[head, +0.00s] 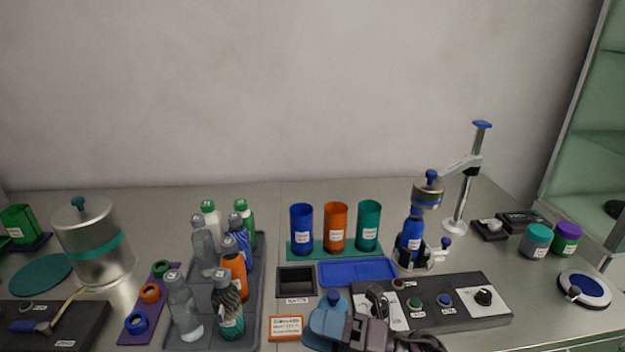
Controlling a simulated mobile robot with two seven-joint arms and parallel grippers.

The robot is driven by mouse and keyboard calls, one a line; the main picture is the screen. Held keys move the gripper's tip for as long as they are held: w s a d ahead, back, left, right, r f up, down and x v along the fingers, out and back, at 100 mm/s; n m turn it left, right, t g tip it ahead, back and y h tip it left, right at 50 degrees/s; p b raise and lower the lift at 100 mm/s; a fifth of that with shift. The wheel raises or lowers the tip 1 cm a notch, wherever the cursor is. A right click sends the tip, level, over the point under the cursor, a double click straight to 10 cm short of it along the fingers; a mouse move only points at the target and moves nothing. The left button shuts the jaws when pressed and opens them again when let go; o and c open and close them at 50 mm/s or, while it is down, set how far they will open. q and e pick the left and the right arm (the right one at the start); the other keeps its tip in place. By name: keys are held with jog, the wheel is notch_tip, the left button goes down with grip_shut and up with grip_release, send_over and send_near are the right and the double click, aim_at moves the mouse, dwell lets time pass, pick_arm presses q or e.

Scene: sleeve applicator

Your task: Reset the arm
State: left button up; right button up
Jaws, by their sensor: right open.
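The applicator's pale swing arm (461,166) reaches left from an upright post (466,195) with a blue cap. Its round metal head (428,191), with a blue knob on top, sits directly above a blue bottle (411,243). The bottle stands upright in a white and black holder (438,257); I cannot tell whether the head touches it. My right gripper (387,308) is open at the bottom centre, in front of the black control panel (455,293), and hides part of the panel's left side. My left gripper is not in view.
A grey tray (257,300) holds several bottles at left. Blue, orange and teal cups (335,228) stand behind a flat blue tray (357,272). A metal canister (93,243) stands far left. Jars (537,241) and a round blue-topped device (584,289) are at right.

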jog(key=s+d+f+m+t+h, duration=0.1)
jog(key=d+f+m+t+h, duration=0.55)
jog(key=m, duration=0.55)
jog(key=d+f+m+t+h, duration=0.4)
jog(key=d+m+t+h, duration=0.4)
jog(key=m, duration=0.5)
jog(key=s+d+f+m+g+h, duration=0.6)
jog(key=s+d+f+m, duration=0.4)
jog(key=s, duration=0.4)
notch_tip(320, 180, down, 3)
jog(key=shift+s+d+r+m+g+p, duration=0.2)
jog(key=shift+d+m+g+p, duration=0.2)
jog(key=shift+d+g, duration=0.4)
